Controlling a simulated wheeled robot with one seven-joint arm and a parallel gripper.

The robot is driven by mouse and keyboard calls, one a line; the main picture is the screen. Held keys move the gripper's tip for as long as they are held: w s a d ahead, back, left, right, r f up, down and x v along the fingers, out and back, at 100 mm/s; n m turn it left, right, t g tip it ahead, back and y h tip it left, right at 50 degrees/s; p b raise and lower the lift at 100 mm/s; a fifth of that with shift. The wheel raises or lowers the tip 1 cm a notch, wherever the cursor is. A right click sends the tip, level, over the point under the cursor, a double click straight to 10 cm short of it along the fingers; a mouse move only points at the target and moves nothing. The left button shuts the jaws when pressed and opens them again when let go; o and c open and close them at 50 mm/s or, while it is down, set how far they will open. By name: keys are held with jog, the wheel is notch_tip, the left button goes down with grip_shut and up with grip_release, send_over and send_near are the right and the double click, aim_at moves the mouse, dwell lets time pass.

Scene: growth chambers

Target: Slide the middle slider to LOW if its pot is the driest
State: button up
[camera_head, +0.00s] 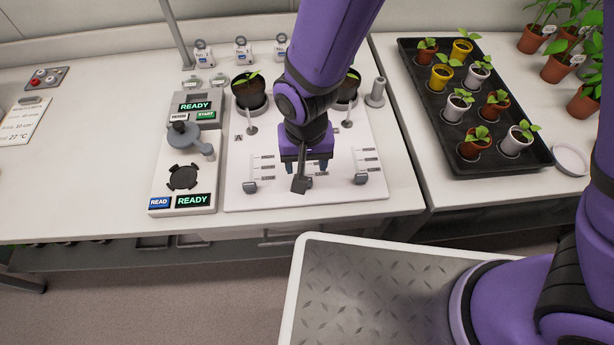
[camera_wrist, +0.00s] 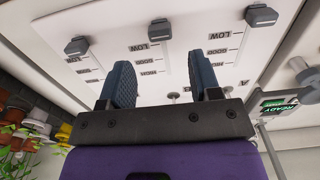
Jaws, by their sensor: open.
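A white panel (camera_head: 235,200) on the bench carries three sliders with HIGH, GOOD and LOW marks. The left knob (camera_head: 249,187) and right knob (camera_head: 361,179) sit at the front end, by LOW. In the wrist view, which shows the panel inverted, the middle knob (camera_wrist: 160,30) also sits at its LOW end, beyond my fingertips. My gripper (camera_head: 305,168) is open and empty above the middle slider, fingers pointing down. The left pot (camera_head: 250,96) and right pot (camera_head: 350,88) hold seedlings behind the sliders; my arm hides the middle pot. Soil dryness cannot be told.
Left of the panel stands a device (camera_head: 183,182) with READY displays and a dark round holder. A black tray (camera_head: 480,165) of potted seedlings is on the right bench. Small tagged units (camera_head: 242,52) stand at the back. The bench's left part is mostly clear.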

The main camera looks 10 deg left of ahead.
jog(key=shift+f, duration=3.4)
jog(key=shift+c, duration=0.4)
